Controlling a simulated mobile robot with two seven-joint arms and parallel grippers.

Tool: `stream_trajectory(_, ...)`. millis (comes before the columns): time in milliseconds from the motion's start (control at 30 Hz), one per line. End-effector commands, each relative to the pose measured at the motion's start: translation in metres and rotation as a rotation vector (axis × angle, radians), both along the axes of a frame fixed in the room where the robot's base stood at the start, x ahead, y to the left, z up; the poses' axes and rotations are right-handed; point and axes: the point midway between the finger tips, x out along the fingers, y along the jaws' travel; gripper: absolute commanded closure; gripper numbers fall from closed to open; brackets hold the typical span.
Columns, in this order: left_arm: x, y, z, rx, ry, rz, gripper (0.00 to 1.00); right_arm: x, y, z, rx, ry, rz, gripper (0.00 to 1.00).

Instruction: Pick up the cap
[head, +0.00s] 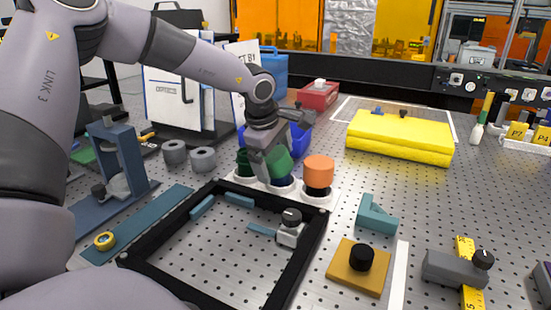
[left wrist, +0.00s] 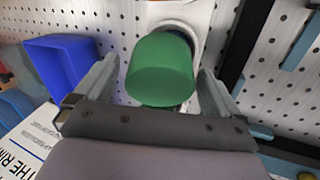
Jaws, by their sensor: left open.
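A green cap (head: 279,164) stands at the white holder strip (head: 334,197) in the middle of the bench. An orange cap (head: 319,171) is to its right, and a darker green piece (head: 243,162) is to its left. My left gripper (head: 283,146) is at the green cap, with its fingers apart. In the left wrist view the green cap (left wrist: 160,70) lies between the two open fingers of my left gripper (left wrist: 157,74), with a gap visible on the left side. What lies under the cap is mostly hidden. My right gripper is not in view.
A black square frame (head: 309,247) lies in front of the holder. A blue bin (left wrist: 66,68) is close beside the left finger.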

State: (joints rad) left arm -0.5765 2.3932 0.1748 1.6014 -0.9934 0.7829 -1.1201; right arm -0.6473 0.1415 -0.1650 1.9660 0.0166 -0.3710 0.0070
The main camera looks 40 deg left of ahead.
Motion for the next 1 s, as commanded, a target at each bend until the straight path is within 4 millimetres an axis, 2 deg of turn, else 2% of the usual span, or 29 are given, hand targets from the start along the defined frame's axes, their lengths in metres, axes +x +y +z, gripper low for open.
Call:
stream_trajectory(67,0.0,0.0,0.0,0.0,0.0,0.0,0.03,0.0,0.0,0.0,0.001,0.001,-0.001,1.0)
stream_trajectory(233,0.0,0.0,0.0,0.0,0.0,0.0,0.55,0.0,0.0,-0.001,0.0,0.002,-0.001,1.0)
stream_trajectory(267,0.0,0.0,0.0,0.0,0.0,0.0,0.58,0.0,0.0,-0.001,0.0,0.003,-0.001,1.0)
stream_trajectory(333,0.0,0.0,0.0,0.0,0.0,0.0,0.58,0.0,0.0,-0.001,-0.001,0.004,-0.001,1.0)
stream_trajectory(367,0.0,0.0,0.0,0.0,0.0,0.0,0.63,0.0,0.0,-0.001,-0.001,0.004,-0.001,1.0)
stream_trajectory(667,0.0,0.0,0.007,0.0,-0.001,0.001,0.63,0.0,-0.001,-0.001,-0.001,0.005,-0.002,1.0)
stream_trajectory(867,0.001,0.0,0.032,0.001,-0.005,0.001,0.63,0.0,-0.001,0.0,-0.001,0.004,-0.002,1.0)
stream_trajectory(1000,0.001,0.0,0.06,0.0,-0.006,0.001,0.63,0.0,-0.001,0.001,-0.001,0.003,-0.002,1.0)
